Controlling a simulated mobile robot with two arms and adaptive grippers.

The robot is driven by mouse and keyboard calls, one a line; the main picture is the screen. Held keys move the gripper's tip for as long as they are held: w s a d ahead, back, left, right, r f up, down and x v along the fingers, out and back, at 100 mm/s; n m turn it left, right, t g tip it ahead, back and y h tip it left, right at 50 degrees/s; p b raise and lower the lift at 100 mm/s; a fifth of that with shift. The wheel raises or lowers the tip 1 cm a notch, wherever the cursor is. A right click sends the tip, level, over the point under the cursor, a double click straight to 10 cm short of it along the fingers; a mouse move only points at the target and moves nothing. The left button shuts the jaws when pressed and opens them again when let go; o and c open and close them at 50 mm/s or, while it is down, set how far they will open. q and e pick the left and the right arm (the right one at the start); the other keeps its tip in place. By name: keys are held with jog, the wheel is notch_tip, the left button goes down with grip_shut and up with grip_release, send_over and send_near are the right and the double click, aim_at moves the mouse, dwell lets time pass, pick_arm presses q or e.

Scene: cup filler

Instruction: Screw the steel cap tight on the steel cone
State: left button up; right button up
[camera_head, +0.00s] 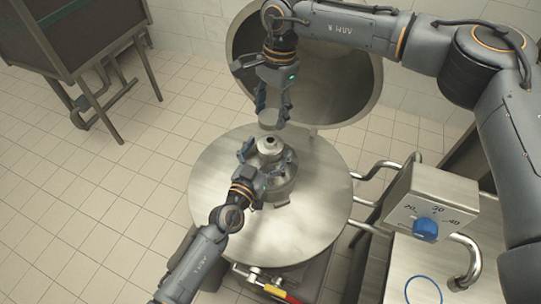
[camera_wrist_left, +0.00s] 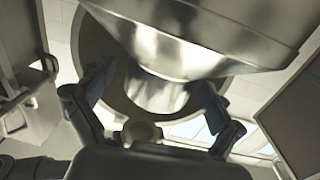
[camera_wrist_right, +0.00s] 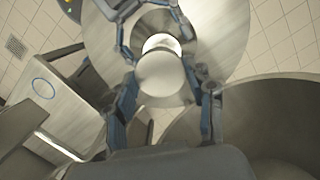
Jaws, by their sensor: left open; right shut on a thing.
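The steel cone (camera_head: 268,146) stands on the round steel lid (camera_head: 215,190), its narrow neck upward. My right gripper (camera_head: 270,108) is above it, shut on the steel cap (camera_head: 269,119). The cap is apart from the cone in the head view. In the right wrist view the cap (camera_wrist_right: 160,75) sits between the fingertips, with the bright cone behind it. My left gripper (camera_head: 267,162) is open, its fingers on either side of the cone. In the left wrist view the cone's neck (camera_wrist_left: 155,92) lies between the open fingers; contact is not visible.
A control box (camera_head: 432,195) with a blue knob and bent pipes is at right. A valve with a yellow-red handle (camera_head: 278,291) is in front.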

pick_arm(q)
jog(key=shift+d, duration=0.1)
pick_arm(e)
jog(key=shift+s+r, duration=0.1)
pick_arm(q)
jog(key=shift+w, duration=0.1)
jog(key=c, duration=1.8)
pick_arm(e)
send_over(270, 140)
jog(key=shift+d+f, duration=0.15)
jog(key=shift+f, duration=2.4)
jog(key=shift+f, duration=0.1)
jog(key=shift+f, duration=0.75)
jog(key=shift+f, duration=0.6)
